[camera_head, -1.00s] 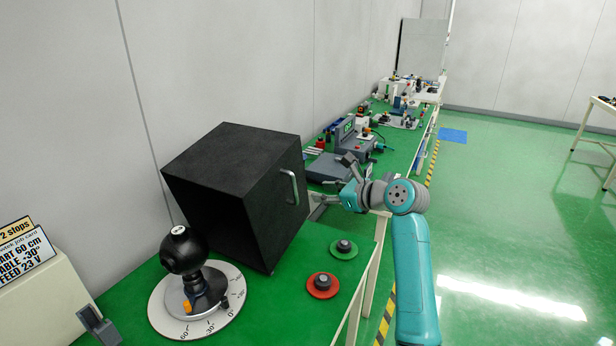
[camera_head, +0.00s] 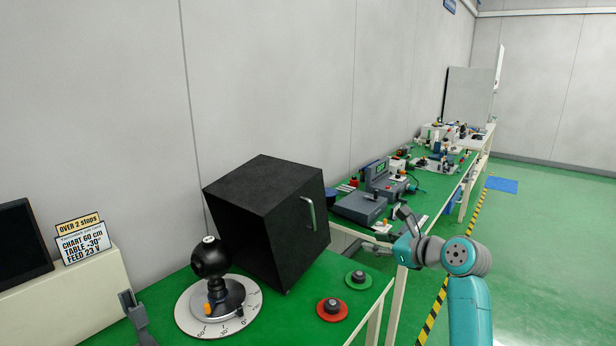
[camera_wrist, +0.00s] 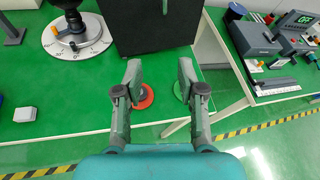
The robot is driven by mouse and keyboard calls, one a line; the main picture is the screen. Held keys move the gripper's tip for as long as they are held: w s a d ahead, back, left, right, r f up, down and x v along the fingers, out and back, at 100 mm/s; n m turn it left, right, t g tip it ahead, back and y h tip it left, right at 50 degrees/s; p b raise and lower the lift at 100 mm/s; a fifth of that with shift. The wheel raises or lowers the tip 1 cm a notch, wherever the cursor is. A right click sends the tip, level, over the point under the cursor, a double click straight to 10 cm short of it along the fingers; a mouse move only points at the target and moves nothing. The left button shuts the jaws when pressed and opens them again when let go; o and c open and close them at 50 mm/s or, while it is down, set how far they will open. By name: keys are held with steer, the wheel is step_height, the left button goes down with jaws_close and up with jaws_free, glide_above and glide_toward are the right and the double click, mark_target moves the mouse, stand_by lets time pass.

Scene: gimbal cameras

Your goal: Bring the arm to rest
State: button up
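My gripper (camera_head: 393,228) is at the end of my teal arm, at the right of the head view, beyond the right edge of the near green bench (camera_head: 305,285). In the wrist view my gripper (camera_wrist: 158,78) has its two fingers spread wide apart, with nothing between them. The fingers hang above the front edge of the bench, apart from it. Beneath and beyond them lie a red disc with a black knob (camera_wrist: 145,97) and a green disc with a black knob (camera_wrist: 181,92); fingers partly cover both.
A black box with a handle (camera_head: 265,215) stands on the near bench. Left of it is a black ball-shaped device (camera_head: 210,258) on a white angle dial (camera_head: 185,318). Job cards (camera_head: 82,240) stand at far left. Another bench with a grey instrument (camera_head: 360,207) stands behind. Open green floor lies at right.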

steer(key=s+f+n+t+h, duration=0.1)
steer(key=s+f+n, duration=0.1)
steer(key=s+f, duration=0.5)
steer(key=s+f+n+h, duration=0.15)
steer(key=s+f, duration=0.25)
steer(key=f, duration=0.6)
steer(key=s+f+n+t+h, duration=0.1)
steer(key=s+f+n+h, duration=0.1)
steer(key=s+f, duration=0.5)
steer(key=s+f+n+h, duration=0.2)
steer(key=s+f+n, duration=0.1)
steer(key=s+f, duration=0.55)
steer(key=s+d+n+h, duration=0.15)
steer(key=s+n, duration=0.55)
steer(key=s, duration=1.4)
steer(key=s+r+n, duration=0.5)
steer(key=s, duration=0.3)
steer(key=s+r+n+t, duration=0.1)
steer(key=s+r+n, duration=0.4)
steer(key=s, duration=0.4)
steer(key=shift+a+r+t, duration=0.25)
steer(key=shift+r+t, duration=0.05)
steer(key=shift+r, duration=0.15)
steer(key=shift+s+n, duration=0.1)
steer(key=shift+n, duration=0.15)
